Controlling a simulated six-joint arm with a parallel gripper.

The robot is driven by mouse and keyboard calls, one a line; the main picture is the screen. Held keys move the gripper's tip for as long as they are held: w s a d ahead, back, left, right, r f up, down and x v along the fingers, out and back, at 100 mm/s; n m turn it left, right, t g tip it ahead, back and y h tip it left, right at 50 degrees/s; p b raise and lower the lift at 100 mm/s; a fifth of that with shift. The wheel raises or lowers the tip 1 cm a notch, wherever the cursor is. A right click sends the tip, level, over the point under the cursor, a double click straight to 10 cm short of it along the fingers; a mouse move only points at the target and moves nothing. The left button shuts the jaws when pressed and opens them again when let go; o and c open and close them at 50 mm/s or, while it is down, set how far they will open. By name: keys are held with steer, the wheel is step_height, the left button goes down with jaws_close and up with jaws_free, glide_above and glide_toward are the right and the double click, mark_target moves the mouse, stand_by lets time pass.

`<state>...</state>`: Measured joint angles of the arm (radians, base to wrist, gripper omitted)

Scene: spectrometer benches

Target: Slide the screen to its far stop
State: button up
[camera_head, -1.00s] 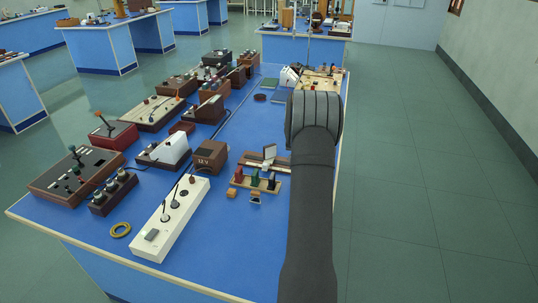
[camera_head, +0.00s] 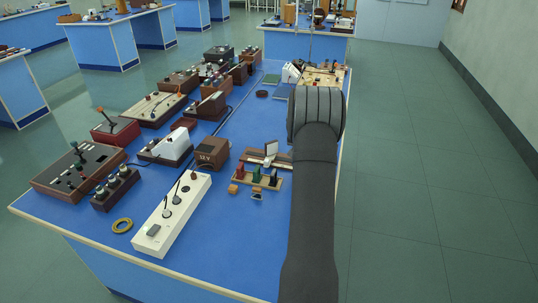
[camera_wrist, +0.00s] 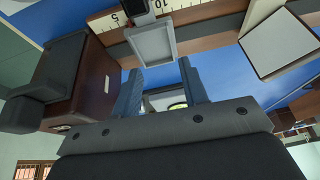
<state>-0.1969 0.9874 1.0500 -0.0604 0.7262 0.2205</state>
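A short wooden rail (camera_head: 258,159) stands on the blue bench in the camera_head view, with an upright pale plate (camera_head: 271,148), likely the screen, on it. In the wrist view a rail with a printed scale (camera_wrist: 104,21) crosses the top. A grey plate with a light frame (camera_wrist: 153,45) sits at the scale beside a dark carrier. A tilted white plate (camera_wrist: 279,43) is to its right; I cannot tell surely which plate is the screen. My gripper (camera_wrist: 159,68) is open, its fingers apart and empty, just below the grey plate in the picture. My arm hides it in the camera_head view.
A brown box (camera_wrist: 78,84) is close on the left in the wrist view. Small coloured pegs on a wooden base (camera_head: 257,178) stand in front of the rail. A brown meter box (camera_head: 208,153) and a white switch box (camera_head: 172,213) are to the left. Bare blue bench lies at the front.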

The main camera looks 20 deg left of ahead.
step_height(320, 180, up, 7)
steer(key=s+a+m+g+y, duration=0.2)
steer(key=s+a+m, duration=0.1)
steer(key=m, duration=0.7)
steer(key=m+g+y, duration=0.2)
steer(key=m, duration=0.6)
glide_toward(267, 160)
steer(key=x, duration=0.8)
steer(key=shift+a+f, duration=0.15)
steer(key=shift+f, duration=0.15)
jaws_close()
